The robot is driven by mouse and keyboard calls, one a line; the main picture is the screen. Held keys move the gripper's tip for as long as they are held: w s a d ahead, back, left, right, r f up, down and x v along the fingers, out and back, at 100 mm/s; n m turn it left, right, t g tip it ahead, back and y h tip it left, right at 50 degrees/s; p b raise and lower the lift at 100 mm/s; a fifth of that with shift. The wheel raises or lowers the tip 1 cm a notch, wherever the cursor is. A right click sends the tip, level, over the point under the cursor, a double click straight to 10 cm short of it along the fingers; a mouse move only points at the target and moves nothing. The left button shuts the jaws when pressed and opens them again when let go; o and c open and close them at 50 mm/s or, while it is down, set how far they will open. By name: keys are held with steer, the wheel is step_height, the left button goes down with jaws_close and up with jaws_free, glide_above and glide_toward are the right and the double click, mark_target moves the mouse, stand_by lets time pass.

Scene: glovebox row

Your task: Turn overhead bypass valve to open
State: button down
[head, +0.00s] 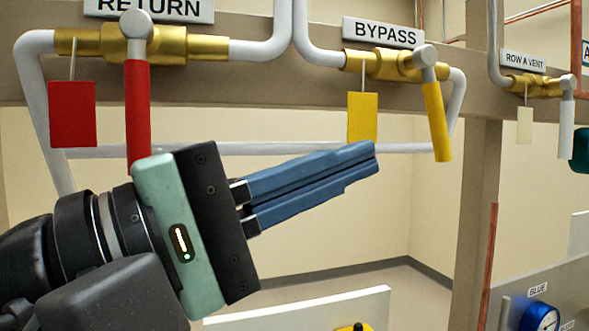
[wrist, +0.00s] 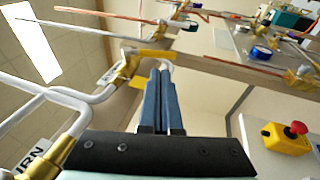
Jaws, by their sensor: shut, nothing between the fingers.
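The bypass valve (head: 388,64) is brass, on the overhead beam under a BYPASS sign (head: 383,33). Its yellow lever (head: 437,120) hangs down, slightly tilted, across the pipe's direction. A yellow tag (head: 362,117) hangs to its left. My gripper (head: 374,157) has its blue fingers shut together with nothing between them. In the head view the fingertips are left of the lever's lower end and just below the tag, apart from the lever. In the wrist view the fingers (wrist: 165,72) point up toward a yellow bar (wrist: 157,54), which looks like the lever; contact cannot be told.
Left is the RETURN valve (head: 188,46) with a red lever (head: 138,110) and red tag (head: 72,113), close above my wrist. Right is the ROW A VENT valve (head: 535,87) with a white lever (head: 566,125). A white pipe (head: 290,149) runs behind. A yellow box with red button (wrist: 287,138) is low right.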

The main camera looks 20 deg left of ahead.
mark_target(435, 132)
steer(key=p+x, duration=0.1)
steer(key=x, duration=0.6)
steer(key=shift+w+d, duration=0.25)
steer(key=shift+d+b, duration=0.1)
steer(key=shift+b, duration=0.25)
